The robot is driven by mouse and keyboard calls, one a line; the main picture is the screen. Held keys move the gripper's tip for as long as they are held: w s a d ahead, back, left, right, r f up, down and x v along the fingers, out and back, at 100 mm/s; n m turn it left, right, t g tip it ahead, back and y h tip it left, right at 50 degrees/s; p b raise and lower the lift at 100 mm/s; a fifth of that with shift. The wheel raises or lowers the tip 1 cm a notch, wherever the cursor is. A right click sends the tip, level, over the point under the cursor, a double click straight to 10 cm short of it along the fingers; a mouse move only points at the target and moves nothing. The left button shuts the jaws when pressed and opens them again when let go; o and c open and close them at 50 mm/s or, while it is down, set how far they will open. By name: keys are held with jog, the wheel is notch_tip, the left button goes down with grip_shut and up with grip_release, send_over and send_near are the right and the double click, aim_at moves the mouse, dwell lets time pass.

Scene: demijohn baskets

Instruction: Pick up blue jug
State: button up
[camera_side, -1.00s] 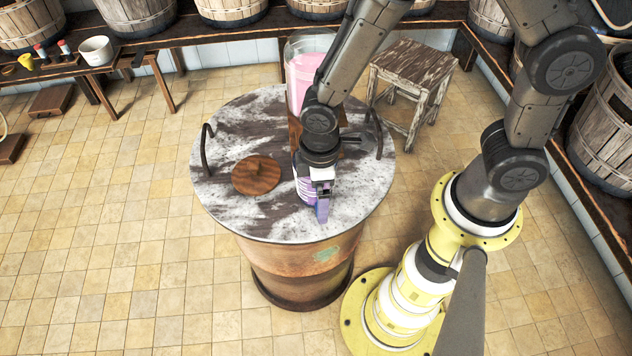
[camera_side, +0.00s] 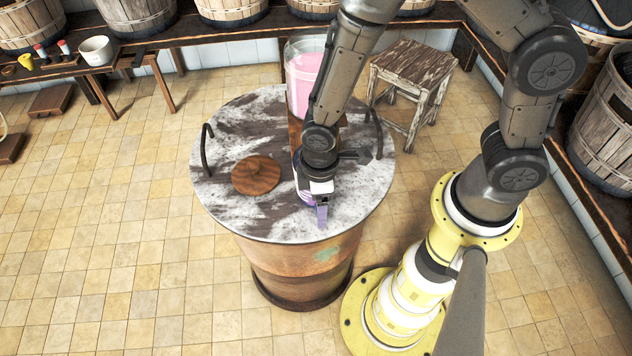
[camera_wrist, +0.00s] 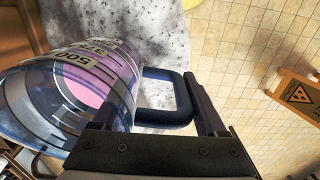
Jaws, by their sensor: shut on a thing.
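The blue jug (camera_side: 306,198) stands on the round barrel-top table (camera_side: 240,215), mostly hidden by my gripper in the side view. In the wrist view the jug (camera_wrist: 70,95) is see-through blue with dark measuring marks and pink-violet contents. Its dark blue handle (camera_wrist: 185,100) lies between my fingers. My gripper (camera_side: 321,198) reaches down from above at the jug's near right side. In the wrist view my gripper (camera_wrist: 165,105) is shut on the handle. I cannot tell whether the jug's base touches the table.
A round wooden lid (camera_side: 256,175) lies left of the jug. A clear vessel with pink contents (camera_side: 304,75) stands behind it. Dark metal loops (camera_side: 206,150) rise at the table's sides. A wooden stool (camera_side: 412,75) stands behind right. The table's front left is clear.

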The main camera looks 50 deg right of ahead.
grip_shut()
jog(key=shift+r, duration=0.1)
jog(key=shift+w+r, duration=0.1)
jog(key=shift+r, duration=1.25)
jog(key=s+d+r, duration=0.6)
jog(key=s+r, duration=0.4)
jog(key=s, duration=0.2)
jog(key=shift+d, duration=0.35)
jog(key=shift+s, duration=0.2)
